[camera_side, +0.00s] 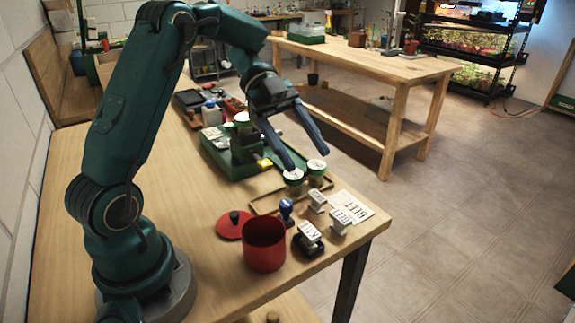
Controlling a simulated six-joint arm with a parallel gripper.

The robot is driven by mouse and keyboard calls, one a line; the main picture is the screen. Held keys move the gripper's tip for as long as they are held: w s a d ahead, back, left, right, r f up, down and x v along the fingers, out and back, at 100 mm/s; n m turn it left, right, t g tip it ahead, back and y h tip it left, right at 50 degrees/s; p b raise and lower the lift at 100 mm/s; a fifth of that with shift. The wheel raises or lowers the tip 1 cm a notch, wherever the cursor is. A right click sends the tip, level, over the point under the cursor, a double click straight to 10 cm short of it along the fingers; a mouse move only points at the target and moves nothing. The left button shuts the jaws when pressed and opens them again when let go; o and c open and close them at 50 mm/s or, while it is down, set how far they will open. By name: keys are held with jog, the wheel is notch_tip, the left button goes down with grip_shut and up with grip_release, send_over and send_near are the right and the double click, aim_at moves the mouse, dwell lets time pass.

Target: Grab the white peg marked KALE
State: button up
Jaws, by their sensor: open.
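Several small white-topped pegs stand at the front right of the bench. The nearest white peg (309,231) sits in a dark base, and its lettering looks like KALE, though it is too small to be sure. A second peg (341,215) stands to its right and a third peg (317,197) stands behind; I cannot read their marks surely. My gripper (307,161) is open, its two dark blue fingers pointing down towards the front right. The fingertips are close to two jars, behind the pegs and apart from them. Nothing shows between the fingers.
Two white-topped jars (293,178) stand in a shallow wooden tray (264,206). A red pot (264,245), its red lid (232,226) and a blue-handled stamp (286,208) are left of the pegs. A printed card (356,205) lies near the bench's right edge. A green device (228,155) stands behind.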

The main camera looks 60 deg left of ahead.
jog(key=shift+n, duration=0.7)
jog(key=a+f, duration=0.2)
jog(key=f, duration=0.1)
jog(key=a+f, duration=0.1)
jog(key=shift+s+f, duration=0.1)
jog(key=shift+f, duration=0.3)
send_near(308, 229)
jog(key=x, duration=0.2)
jog(key=shift+d+r, duration=0.1)
jog(key=shift+d, duration=0.25)
jog(key=shift+d+f, duration=0.75)
jog(key=shift+f, duration=0.05)
jog(key=shift+x, duration=2.95)
jog(key=shift+r, duration=0.1)
jog(key=shift+c, duration=0.3)
grip_shut()
